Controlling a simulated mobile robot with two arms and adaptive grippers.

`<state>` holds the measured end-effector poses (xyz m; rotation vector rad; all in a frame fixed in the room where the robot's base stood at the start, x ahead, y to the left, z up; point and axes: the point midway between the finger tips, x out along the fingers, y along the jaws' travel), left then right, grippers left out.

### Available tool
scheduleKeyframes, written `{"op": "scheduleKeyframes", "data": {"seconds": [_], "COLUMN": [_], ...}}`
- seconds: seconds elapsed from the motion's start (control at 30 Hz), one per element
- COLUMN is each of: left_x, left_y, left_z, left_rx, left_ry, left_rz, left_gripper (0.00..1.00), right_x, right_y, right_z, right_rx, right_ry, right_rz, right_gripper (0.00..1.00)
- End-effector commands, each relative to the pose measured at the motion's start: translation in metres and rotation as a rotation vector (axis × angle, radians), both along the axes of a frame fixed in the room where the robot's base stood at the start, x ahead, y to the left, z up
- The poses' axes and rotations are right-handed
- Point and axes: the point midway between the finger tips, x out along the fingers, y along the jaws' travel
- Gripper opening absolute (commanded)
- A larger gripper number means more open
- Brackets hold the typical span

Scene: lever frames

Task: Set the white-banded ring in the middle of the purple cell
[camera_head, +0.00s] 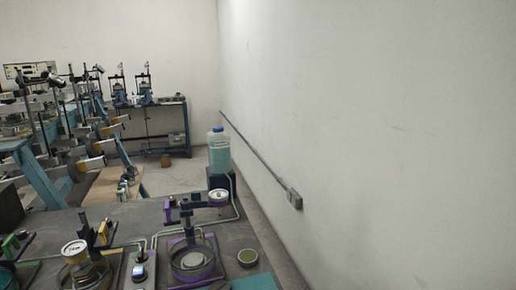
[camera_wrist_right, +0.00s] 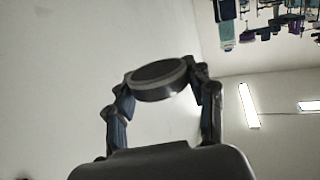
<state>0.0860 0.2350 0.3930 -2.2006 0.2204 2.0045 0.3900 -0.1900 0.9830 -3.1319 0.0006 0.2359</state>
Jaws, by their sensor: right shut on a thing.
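In the right wrist view my right gripper (camera_wrist_right: 160,84) is shut on a dark grey round piece (camera_wrist_right: 158,83). A thin paler line runs around its rim, and it looks like the ring, though its band is hard to read as white. Its fingers hold it from both sides, against a plain wall behind. In the head view the purple cell (camera_head: 172,278) stands at the bottom centre, with a purple-edged base and a round glass dish (camera_head: 193,262). Neither gripper shows in the head view.
Another cell with a round weight-like top (camera_head: 75,250) is to the left. A blue bottle (camera_head: 219,150) stands at the back by the wall.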

Motion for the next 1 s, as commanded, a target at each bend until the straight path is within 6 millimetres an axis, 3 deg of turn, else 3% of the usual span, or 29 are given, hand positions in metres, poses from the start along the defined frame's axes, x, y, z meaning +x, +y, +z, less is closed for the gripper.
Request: {"op": "scheduleKeyframes", "data": {"seconds": [0.27,0.47,0.57,0.8,1.0], "left_x": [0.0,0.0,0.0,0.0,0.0], "left_y": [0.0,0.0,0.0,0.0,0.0], "left_z": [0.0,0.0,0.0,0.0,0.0], "left_rx": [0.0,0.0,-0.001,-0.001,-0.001], "left_ry": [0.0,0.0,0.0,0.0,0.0], "left_rz": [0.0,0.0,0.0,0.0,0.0], "left_gripper": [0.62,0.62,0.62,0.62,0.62], "right_x": [-0.011,0.003,0.021,0.066,0.09], "right_y": [0.0,0.015,0.038,0.116,0.177], "right_z": [-0.001,0.004,0.013,0.04,0.059], "right_rx": [-0.001,0.0,-0.003,-0.01,-0.011], "right_ry": [-0.005,-0.01,-0.014,-0.015,-0.007], "right_rz": [0.0,0.039,0.101,0.324,0.52], "right_gripper": [0.15,0.15,0.15,0.15,0.15]}}
